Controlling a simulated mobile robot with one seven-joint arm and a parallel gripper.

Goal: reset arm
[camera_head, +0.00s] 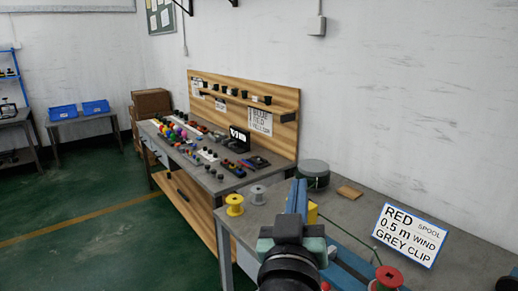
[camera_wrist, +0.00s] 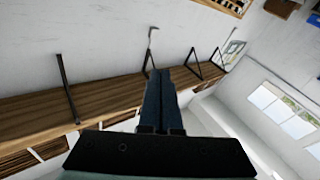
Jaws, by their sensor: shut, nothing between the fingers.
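My gripper (camera_wrist: 158,75) is shut and empty in the wrist view, its two dark blue fingers pressed together. The wrist camera looks at a wall with a wooden shelf. In the head view my arm reaches up from the bottom centre over the near grey table (camera_head: 455,262), and my blue gripper fingers (camera_head: 297,196) point away from me. The head view shows no object held.
A sign (camera_head: 409,234), a red spool (camera_head: 387,279), a yellow spool (camera_head: 235,204), a grey spool (camera_head: 257,194) and a dark round container (camera_head: 315,172) stand on the near table. A cluttered workbench (camera_head: 222,184) is beyond. A wooden shelf (camera_wrist: 100,98) shows on the wall. The green floor (camera_head: 90,255) at left is clear.

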